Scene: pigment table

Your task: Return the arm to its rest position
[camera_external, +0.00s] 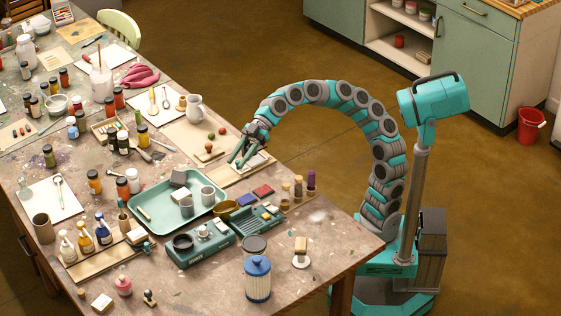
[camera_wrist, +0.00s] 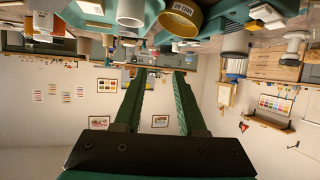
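My arm (camera_external: 325,93) is a teal and grey segmented chain. It rises from my base and arches left over the table's edge. My gripper (camera_external: 239,163) hangs at its end, pointing down and left, just over or at a tan board with a pale item on it. I cannot tell whether the fingertips touch anything there. In the wrist view, the two green fingers of my gripper (camera_wrist: 160,74) stand apart with nothing visible held between them.
The table (camera_external: 330,237) is crowded. Several small bottles stand right of the tray. Free floor lies behind the arm; a red bucket (camera_external: 530,126) stands at far right.

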